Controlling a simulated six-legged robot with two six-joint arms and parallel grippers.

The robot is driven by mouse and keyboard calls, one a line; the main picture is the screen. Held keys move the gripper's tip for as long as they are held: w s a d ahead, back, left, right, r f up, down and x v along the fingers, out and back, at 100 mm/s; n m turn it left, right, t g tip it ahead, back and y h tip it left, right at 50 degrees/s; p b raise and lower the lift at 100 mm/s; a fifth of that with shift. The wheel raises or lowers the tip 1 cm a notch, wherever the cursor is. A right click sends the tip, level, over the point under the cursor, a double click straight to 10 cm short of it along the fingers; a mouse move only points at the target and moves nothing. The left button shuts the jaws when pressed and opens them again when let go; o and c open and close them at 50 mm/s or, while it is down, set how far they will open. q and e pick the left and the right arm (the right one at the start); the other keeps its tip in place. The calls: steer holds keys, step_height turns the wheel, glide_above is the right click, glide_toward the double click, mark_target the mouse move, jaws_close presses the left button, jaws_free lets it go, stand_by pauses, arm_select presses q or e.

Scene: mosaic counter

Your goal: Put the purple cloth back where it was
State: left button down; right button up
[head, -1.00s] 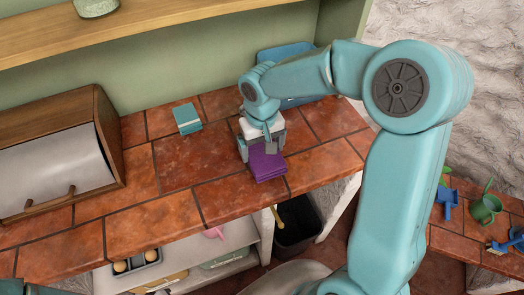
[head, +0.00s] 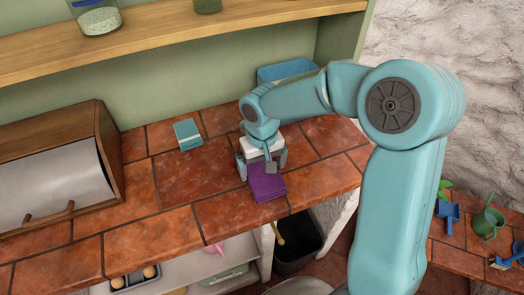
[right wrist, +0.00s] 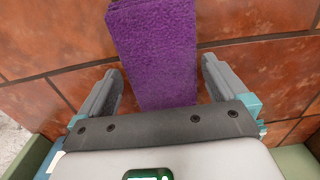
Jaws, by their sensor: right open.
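The folded purple cloth (head: 267,184) lies on the terracotta tiled counter (head: 210,212) near its front edge. My right gripper (head: 262,165) is over the back part of the cloth, pointing down. In the right wrist view, the cloth (right wrist: 155,45) passes between the spread fingers of the gripper (right wrist: 160,78), with a gap on each side. The gripper is open and holds nothing. The near end of the cloth is hidden under the gripper body. My left gripper is not in view.
A teal folded cloth (head: 187,133) lies farther back on the left. A wooden bread box (head: 108,150) stands at the left, and a blue bin (head: 285,72) stands at the back. A shelf (head: 190,38) runs above. Clear tiles lie left and right of the purple cloth.

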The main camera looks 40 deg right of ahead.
mark_target(262, 172)
step_height(262, 172, up, 11)
steer(key=shift+f, duration=0.1)
stand_by(0.7)
